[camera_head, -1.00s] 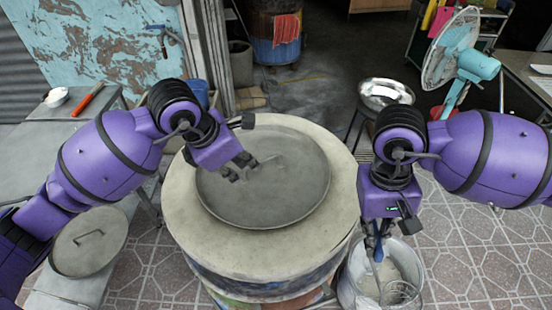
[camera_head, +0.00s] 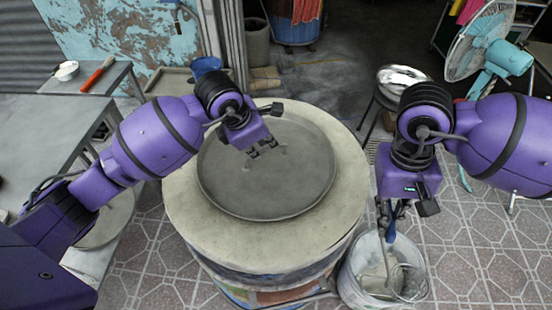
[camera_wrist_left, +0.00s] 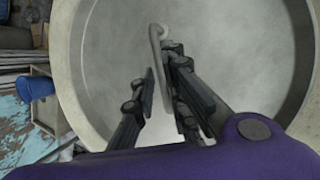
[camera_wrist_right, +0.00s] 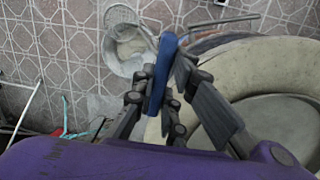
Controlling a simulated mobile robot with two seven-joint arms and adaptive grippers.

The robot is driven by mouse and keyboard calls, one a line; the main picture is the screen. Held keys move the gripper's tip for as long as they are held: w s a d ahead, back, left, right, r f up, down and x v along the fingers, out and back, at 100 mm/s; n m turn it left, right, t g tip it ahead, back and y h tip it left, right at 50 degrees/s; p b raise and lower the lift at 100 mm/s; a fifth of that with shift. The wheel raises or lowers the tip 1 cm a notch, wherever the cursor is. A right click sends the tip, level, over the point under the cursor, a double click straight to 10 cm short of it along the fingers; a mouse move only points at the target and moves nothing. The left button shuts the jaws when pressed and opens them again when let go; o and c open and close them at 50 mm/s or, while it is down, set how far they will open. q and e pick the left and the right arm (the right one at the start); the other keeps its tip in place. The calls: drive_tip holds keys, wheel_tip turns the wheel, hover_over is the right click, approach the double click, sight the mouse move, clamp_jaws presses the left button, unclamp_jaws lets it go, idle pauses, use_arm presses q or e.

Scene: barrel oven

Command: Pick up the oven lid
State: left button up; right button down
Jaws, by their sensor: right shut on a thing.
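The oven lid (camera_head: 300,185) is a grey round disc lying in the top opening of the barrel oven (camera_head: 190,205). Its thin bar handle (camera_wrist_left: 157,50) shows in the left wrist view. My left gripper (camera_head: 263,153) is over the middle of the lid, its fingers (camera_wrist_left: 165,100) apart with the handle between them. In the head view it hides most of the handle. My right gripper (camera_head: 393,205) is shut on a blue-handled tool (camera_wrist_right: 162,75) at the oven's right, above a white bucket (camera_head: 350,290). The tool's lower end is hard to make out.
The bucket holds a wire strainer (camera_head: 410,283). A metal bowl (camera_head: 402,78) on a stool and a turquoise fan (camera_head: 490,45) stand at the back right. Another round lid (camera_head: 108,225) lies at the left, partly behind my arm. Grey tables (camera_head: 45,125) stand at the left.

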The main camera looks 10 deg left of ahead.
sight(266, 149)
use_arm(q)
drive_tip(key=x, duration=0.4)
drive_tip(key=shift+f, duration=0.25)
use_arm(e)
drive_tip(key=shift+r, duration=0.35)
use_arm(q)
drive_tip(key=shift+c, duration=0.5)
clamp_jaws()
drive_tip(key=shift+r, duration=0.2)
